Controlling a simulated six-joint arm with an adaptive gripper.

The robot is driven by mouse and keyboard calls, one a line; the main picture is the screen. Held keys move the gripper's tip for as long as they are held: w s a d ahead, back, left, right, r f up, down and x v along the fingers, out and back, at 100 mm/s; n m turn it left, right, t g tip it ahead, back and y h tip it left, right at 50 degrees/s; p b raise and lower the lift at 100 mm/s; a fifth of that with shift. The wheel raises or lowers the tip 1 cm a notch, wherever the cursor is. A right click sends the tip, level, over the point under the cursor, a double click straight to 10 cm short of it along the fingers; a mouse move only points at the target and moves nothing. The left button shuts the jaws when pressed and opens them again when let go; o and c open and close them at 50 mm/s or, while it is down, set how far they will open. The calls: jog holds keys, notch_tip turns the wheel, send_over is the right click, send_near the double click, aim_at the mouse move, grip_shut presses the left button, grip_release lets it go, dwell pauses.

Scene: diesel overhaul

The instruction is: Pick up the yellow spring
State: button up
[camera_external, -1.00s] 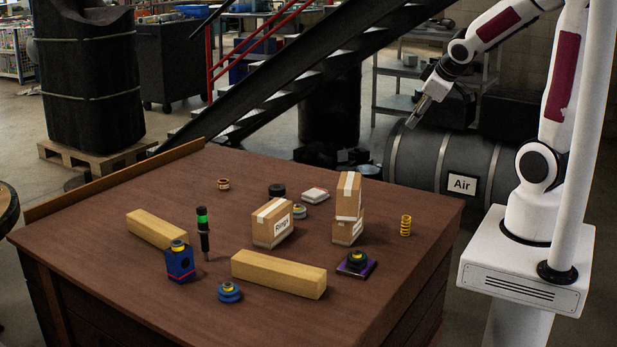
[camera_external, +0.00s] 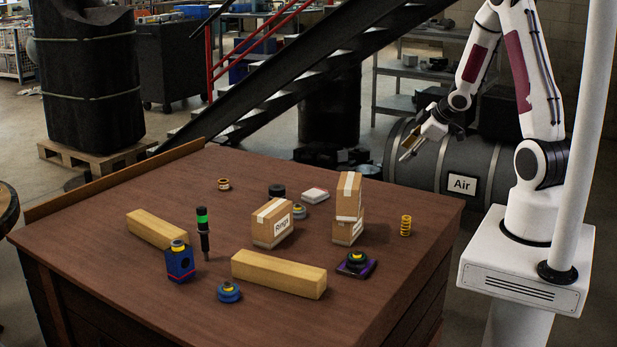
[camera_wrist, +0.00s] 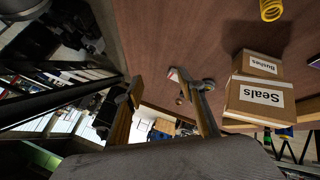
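The yellow spring (camera_external: 406,226) stands upright near the table's right edge in the external view, apart from the boxes. In the wrist view, the yellow spring (camera_wrist: 271,10) is at the top right, cut off by the frame's top edge. My gripper (camera_external: 406,153) is above and behind the spring in the external view, well apart from it. In the wrist view, the two fingers of my gripper (camera_wrist: 165,95) are spread with nothing held between them.
Stacked cardboard boxes (camera_external: 348,197) stand left of the spring, with a "Rings" box (camera_external: 271,227) farther left. A purple-based black part (camera_external: 356,264) lies in front. Wooden blocks (camera_external: 279,273), a blue part (camera_external: 180,262) and a black-green tool (camera_external: 203,233) occupy the left. Table (camera_external: 420,200) around the spring is clear.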

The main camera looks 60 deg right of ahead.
aim_at(406, 226)
jog(key=s+f+y, duration=0.1)
jog(key=f, duration=0.3)
jog(key=s+a+f+t+y, duration=0.1)
jog(key=s+f+y, duration=0.1)
jog(key=f, duration=0.3)
jog(key=s+f+n+t+y, duration=0.1)
jog(key=f+y, duration=0.1)
jog(key=f, duration=0.3)
jog(key=shift+s+a+f, duration=0.15)
jog(key=shift+a+f, duration=0.1)
jog(key=shift+a, duration=0.15)
jog(key=s+a+f+t, duration=0.1)
jog(key=s+a+t+y, duration=0.1)
jog(key=s+a+f+t+y, duration=0.1)
jog(key=a, duration=0.1)
jog(key=shift+s+f, duration=0.35)
jog(key=shift+s, duration=0.05)
jog(key=s+a+t+y, duration=0.1)
jog(key=s, duration=0.1)
jog(key=s+a+m+t, duration=0.1)
jog(key=a+t, duration=0.1)
jog(key=shift+s+a+r+m+y, duration=0.2)
jog(key=shift+s+a+m+y, duration=0.1)
jog(key=shift+s+y, duration=0.1)
jog(key=shift+s+a+r+t, duration=0.3)
jog(key=shift+s+a+t, duration=0.2)
jog(key=shift+s, duration=0.05)
jog(key=shift+w, duration=0.15)
jog(key=shift+x, duration=1.2)
jog(key=shift+w, duration=0.1)
